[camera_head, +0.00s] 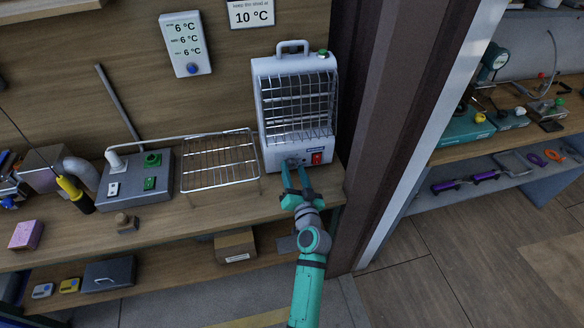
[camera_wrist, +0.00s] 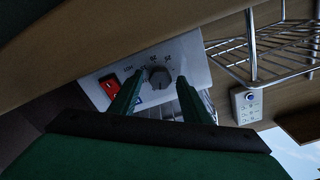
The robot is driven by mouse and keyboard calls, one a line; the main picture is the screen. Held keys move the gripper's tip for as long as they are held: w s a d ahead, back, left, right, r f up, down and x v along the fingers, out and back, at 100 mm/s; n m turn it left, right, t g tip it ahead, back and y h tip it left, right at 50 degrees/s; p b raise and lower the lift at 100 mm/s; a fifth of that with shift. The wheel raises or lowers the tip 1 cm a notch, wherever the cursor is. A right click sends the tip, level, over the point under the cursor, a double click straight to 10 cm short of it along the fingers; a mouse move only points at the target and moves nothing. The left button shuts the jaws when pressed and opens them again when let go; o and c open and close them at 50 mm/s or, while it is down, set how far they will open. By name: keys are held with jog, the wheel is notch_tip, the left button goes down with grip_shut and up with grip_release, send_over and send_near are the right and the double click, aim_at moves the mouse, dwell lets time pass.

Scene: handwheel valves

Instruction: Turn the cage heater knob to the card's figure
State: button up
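The cage heater (camera_head: 295,105) stands upright on the bench, with a wire grille, a top handle and a red switch (camera_head: 317,157) low on its front. The card (camera_head: 251,13) on the wall above reads 10 °C. My gripper (camera_head: 294,176) is at the heater's lower front. In the wrist view its two fingers (camera_wrist: 154,92) are apart, one to each side of the knob; I cannot tell that either touches it.
A wire rack (camera_head: 220,162) stands just left of the heater. Left of it is a grey box (camera_head: 135,178) with a pipe and green and white switches. A thermometer display (camera_head: 186,44) on the wall shows 6 °C lines. A dark post (camera_head: 375,120) rises close on the right.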

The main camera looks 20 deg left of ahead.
dwell(0.3)
jog(key=shift+v, duration=1)
